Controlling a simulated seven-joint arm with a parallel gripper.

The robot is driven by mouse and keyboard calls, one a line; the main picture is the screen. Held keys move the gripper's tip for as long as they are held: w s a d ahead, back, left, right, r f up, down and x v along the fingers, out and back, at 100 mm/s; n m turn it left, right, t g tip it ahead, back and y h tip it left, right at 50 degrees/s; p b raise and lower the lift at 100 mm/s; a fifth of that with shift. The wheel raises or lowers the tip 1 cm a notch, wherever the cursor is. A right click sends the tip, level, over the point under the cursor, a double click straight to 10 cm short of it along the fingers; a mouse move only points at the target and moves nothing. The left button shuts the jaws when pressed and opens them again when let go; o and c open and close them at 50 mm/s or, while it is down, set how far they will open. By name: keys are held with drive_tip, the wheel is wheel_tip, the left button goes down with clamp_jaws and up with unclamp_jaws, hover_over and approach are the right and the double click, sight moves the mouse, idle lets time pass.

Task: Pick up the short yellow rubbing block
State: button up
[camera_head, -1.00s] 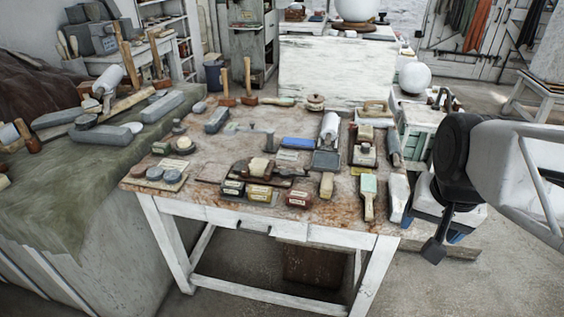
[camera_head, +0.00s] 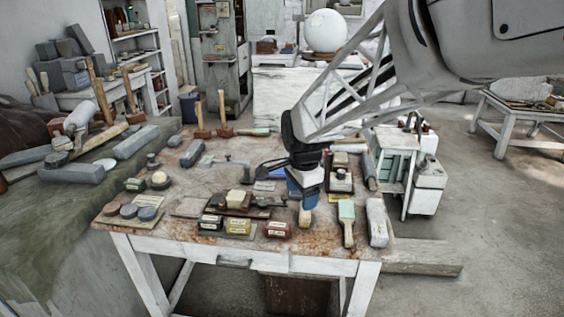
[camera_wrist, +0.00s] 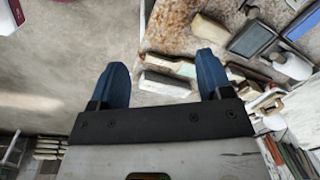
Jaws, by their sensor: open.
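A small yellow block with a pale label (camera_head: 238,227) lies near the table's front edge, between a dark block (camera_head: 210,223) and a red-brown block (camera_head: 277,230). It looks like the short yellow rubbing block. My gripper (camera_head: 304,194) is above the right half of the table, to the right of the yellow block and apart from it. In the wrist view its two blue fingers (camera_wrist: 163,78) are wide apart, and nothing is held. I cannot make out the labelled yellow block in the wrist view.
A tan block (camera_head: 305,217) shows just below my gripper. A green-topped tool (camera_head: 347,221) and a long whitish block (camera_head: 377,222) lie to the right. A cream-topped tool (camera_head: 238,200) is behind the labelled blocks. The table (camera_head: 185,243) is crowded, with a narrow bare front edge.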

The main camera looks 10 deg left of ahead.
drive_tip(key=w+a+f+m, duration=0.3)
drive_tip(key=w+a+f, duration=0.25)
drive_tip(key=a, duration=0.45)
drive_tip(key=m+g, duration=0.1)
drive_tip(key=m, duration=0.2)
hover_over(238, 222)
wheel_tip(238, 222, down, 7)
drive_tip(key=shift+s+d+f, duration=0.1)
drive_tip(key=shift+d, duration=0.05)
drive_tip(key=shift+f, duration=1.25)
drive_tip(key=shift+f, duration=0.1)
drive_tip(key=shift+f, duration=2.55)
